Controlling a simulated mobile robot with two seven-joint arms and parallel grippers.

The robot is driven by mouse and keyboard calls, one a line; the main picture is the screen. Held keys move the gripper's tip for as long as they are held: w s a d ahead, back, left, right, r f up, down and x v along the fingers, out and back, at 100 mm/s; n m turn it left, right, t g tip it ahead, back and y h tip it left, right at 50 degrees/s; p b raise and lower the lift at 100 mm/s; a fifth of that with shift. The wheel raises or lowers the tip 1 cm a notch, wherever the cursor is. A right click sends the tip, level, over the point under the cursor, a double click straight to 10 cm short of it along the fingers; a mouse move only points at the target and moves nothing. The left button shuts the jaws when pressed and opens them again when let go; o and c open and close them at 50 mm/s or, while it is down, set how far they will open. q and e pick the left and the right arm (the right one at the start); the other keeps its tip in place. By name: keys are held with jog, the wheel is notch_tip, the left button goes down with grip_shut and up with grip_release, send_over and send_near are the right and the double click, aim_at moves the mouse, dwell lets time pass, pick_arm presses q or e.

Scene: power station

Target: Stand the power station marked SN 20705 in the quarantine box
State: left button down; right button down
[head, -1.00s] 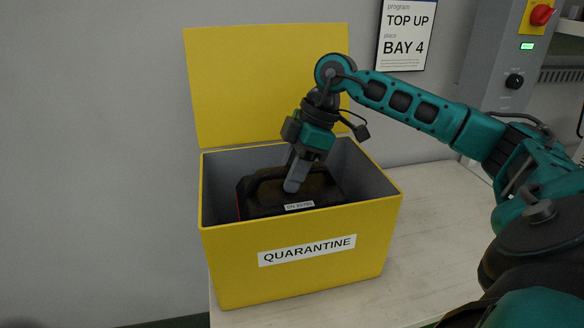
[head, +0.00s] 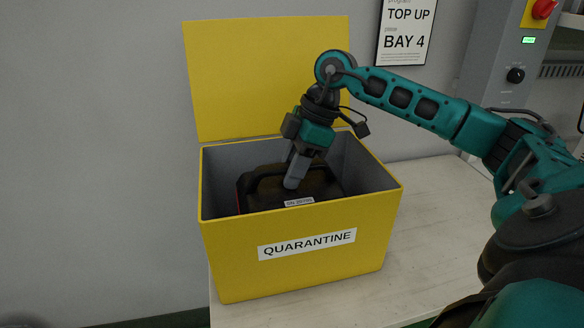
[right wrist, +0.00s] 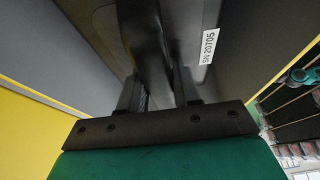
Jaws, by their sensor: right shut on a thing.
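The black power station (head: 325,184) is inside the yellow quarantine box (head: 228,262), upright as far as I can see, with its lower part hidden by the front wall. Its white label reads SN 20705 (right wrist: 208,46) in the right wrist view. My right gripper (head: 291,182) reaches down into the box and is shut on the station's top handle (head: 262,178). In the right wrist view, the two fingers (right wrist: 158,90) are on either side of the dark handle. Whether the station touches the box floor is hidden. My left gripper is not in view.
The box's yellow lid (head: 265,75) stands open at the back. The box is on a pale table (head: 425,205) with free room to its right. A sign (head: 405,30) reading TOP UP, BAY 4 hangs behind. A grey cabinet (head: 495,75) with a red knob is at the right.

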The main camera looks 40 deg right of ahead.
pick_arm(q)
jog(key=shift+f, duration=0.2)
pick_arm(e)
jog(key=shift+w, duration=0.1)
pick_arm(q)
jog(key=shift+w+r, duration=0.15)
pick_arm(e)
jog(key=shift+f, duration=0.2)
jog(key=c, duration=0.9)
grip_release()
jog(key=shift+a, duration=0.1)
jog(key=shift+o, duration=0.9)
jog(key=shift+f, duration=0.15)
jog(key=shift+s+f, duration=0.2)
jog(key=shift+f, duration=0.1)
jog(key=p+v, duration=0.2)
jog(key=v, duration=1)
jog(key=shift+w+r, duration=0.1)
jog(key=shift+r, duration=0.2)
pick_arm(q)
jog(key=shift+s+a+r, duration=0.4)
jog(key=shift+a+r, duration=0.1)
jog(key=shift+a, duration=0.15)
pick_arm(e)
jog(key=shift+r, duration=0.45)
